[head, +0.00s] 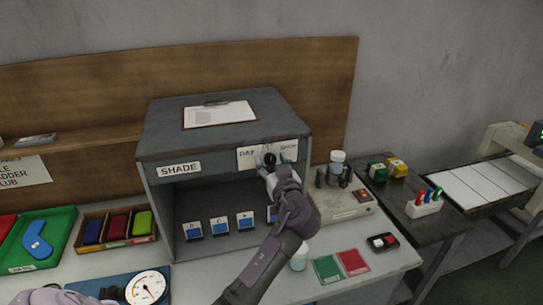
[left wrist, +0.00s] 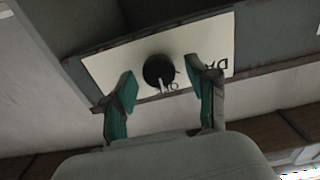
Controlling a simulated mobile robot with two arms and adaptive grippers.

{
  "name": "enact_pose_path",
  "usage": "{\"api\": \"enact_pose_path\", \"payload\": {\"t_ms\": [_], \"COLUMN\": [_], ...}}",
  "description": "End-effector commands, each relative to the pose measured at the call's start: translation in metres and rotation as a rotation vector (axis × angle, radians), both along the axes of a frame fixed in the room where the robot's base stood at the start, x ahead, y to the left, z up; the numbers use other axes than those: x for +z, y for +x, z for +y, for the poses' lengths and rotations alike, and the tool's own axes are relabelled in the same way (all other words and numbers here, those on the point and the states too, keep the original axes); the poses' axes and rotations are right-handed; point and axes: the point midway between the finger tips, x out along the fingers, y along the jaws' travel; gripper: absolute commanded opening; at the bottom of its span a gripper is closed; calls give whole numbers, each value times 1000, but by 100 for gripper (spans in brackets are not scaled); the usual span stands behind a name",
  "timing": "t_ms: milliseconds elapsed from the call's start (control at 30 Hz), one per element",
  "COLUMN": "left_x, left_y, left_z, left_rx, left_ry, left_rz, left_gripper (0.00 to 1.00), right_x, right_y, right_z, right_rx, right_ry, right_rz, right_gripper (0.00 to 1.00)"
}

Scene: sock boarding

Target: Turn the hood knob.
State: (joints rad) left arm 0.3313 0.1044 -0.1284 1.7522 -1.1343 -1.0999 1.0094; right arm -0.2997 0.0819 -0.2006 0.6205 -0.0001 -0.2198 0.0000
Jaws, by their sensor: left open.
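The black hood knob (head: 269,159) sits on a white label plate (head: 247,158) on the front top edge of the grey SHADE hood (head: 222,141). The plate reads DAY at left, with small lettering above the knob and another word at right. My left gripper (head: 274,160) is at the knob, its teal fingers open. In the left wrist view, which looks upside down, the knob (left wrist: 156,69) lies between the spread fingers (left wrist: 161,70), with gaps on both sides. Its white pointer aims toward the middle label.
A clipboard (head: 219,113) lies on the hood; several blue-marked cards (head: 219,225) stand inside. At right are a beige device (head: 340,205), a jar (head: 337,157) and red and green pads (head: 353,262). A green tray (head: 58,254) and a round gauge (head: 146,287) are at left.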

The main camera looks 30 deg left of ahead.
Motion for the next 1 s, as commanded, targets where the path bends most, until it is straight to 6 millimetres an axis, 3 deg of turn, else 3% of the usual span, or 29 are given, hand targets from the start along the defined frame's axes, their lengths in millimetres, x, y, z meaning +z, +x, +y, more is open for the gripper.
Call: {"api": "enact_pose_path", "payload": {"t_ms": [367,700,1000], "left_x": [-1,-1,-1], "left_y": [4,4,4], "left_z": [4,4,4], "left_rx": [-1,-1,-1], "left_ry": [0,-1,22], "left_rz": [0,1,27], "left_gripper": [58,1,0], "right_x": [2,2,0], "right_y": [0,0,-1], "right_z": [3,3,3], "right_rx": [-1,-1,-2], "right_ry": [4,4,3], "right_rz": [1,1,1], "right_gripper": [0,0,0]}}
